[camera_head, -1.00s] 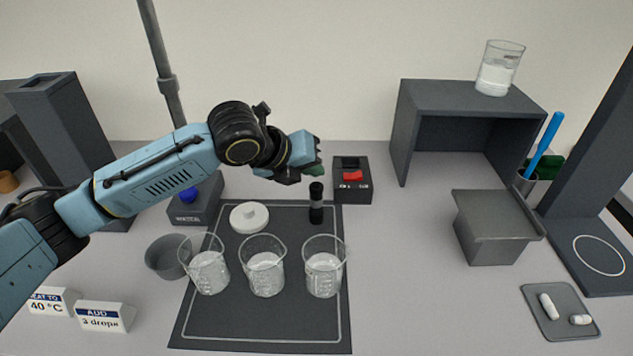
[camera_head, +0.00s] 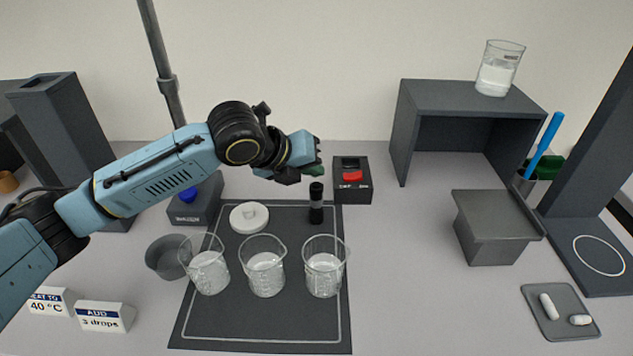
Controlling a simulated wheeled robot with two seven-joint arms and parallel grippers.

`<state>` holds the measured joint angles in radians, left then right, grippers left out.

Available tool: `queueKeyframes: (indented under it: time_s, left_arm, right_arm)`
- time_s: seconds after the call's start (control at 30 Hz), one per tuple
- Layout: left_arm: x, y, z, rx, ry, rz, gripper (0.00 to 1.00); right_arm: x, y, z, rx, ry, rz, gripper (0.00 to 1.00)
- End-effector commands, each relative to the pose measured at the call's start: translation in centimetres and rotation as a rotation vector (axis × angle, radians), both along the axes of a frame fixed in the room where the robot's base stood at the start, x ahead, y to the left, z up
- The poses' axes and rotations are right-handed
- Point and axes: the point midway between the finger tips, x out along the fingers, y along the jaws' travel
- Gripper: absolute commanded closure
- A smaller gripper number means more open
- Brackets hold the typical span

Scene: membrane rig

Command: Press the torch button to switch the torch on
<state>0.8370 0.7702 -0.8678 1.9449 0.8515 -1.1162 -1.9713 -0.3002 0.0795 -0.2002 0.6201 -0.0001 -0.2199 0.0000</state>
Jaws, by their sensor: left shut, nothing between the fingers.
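A dark box (camera_head: 342,194) with a red button (camera_head: 352,177) on its top stands behind the mat, right of centre; its white lettering is too small to read surely. A small black upright cylinder (camera_head: 316,208) with a pale band stands on the mat's back right corner. I cannot tell which of these is the torch. My left gripper (camera_head: 317,172) is shut and empty, left of the red button and above the black cylinder in the picture, apart from the button. Its fingertips look dark green. My right gripper is out of view.
Three beakers (camera_head: 265,275) stand on the dark mat (camera_head: 260,340), with a white round lid (camera_head: 249,217) behind them. A box with a blue knob (camera_head: 188,194) stands to the left. A grey shelf (camera_head: 403,130) bears a beaker (camera_head: 497,75). The table between mat and grey bin (camera_head: 490,243) is clear.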

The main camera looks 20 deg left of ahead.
Motion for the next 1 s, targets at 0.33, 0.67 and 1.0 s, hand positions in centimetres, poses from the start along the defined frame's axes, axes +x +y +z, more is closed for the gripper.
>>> queueKeyframes:
  time_s: [0.33, 0.67, 1.0]
  left_arm:
    - [0.00, 0.00, -0.02, 0.000, 0.000, 0.000, 1.00]
    - [0.00, 0.01, -0.85, -0.001, 0.000, 0.001, 1.00]
    - [0.00, 0.01, -0.95, 0.000, 0.000, 0.000, 1.00]
  right_arm:
    - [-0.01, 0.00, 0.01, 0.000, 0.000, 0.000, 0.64]
    - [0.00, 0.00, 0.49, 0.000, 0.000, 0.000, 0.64]
    - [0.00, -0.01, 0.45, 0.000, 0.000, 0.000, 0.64]
